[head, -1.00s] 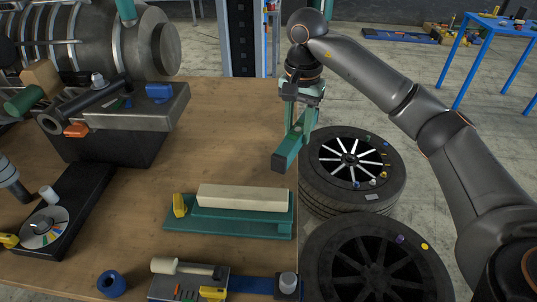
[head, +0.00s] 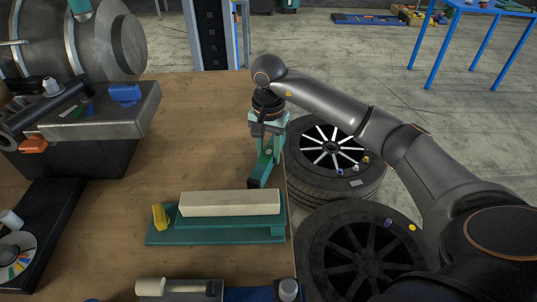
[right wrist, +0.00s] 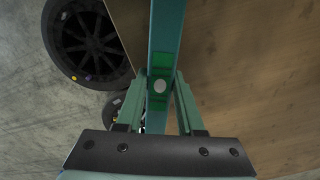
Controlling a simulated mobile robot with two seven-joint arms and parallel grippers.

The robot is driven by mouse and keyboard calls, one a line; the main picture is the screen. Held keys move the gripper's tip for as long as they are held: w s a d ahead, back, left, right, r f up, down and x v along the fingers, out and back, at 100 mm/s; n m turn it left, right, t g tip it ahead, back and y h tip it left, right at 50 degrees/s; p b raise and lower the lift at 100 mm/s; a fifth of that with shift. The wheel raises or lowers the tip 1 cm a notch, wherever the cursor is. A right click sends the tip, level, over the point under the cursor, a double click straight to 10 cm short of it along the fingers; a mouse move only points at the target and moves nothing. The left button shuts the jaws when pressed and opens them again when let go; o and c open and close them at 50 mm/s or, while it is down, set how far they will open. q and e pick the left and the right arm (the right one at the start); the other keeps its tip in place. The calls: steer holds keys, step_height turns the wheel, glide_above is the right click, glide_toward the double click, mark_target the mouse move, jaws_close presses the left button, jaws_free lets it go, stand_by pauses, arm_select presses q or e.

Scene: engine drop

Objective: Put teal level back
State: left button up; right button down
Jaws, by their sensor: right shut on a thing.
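My right gripper (head: 268,128) is shut on the teal level (head: 264,165). It holds the level tilted, dark lower end toward me, near the table's right edge, just behind a teal stand (head: 160,236). In the right wrist view, the level (right wrist: 166,40) runs lengthwise between the fingers of the gripper (right wrist: 160,90), with a green patch and a pale round spot on it. The stand carries a long beige block (head: 229,204) and a small yellow piece (head: 159,216). Whether the level's end touches anything is unclear. My left gripper is not in view.
Two tires, one with a silver-spoked wheel (head: 331,146) and one dark (head: 362,255), lie right of the wooden table (head: 200,120). A metal engine part (head: 75,45) and a grey block (head: 100,115) are at left. The table's middle is clear.

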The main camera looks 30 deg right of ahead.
mark_target(269, 151)
steer(key=shift+f, duration=0.7)
steer(key=shift+f, duration=0.15)
steer(key=c, duration=0.5)
jaws_free()
step_height(269, 151, up, 12)
steer(key=shift+w+r, duration=0.1)
steer(key=shift+r, duration=0.1)
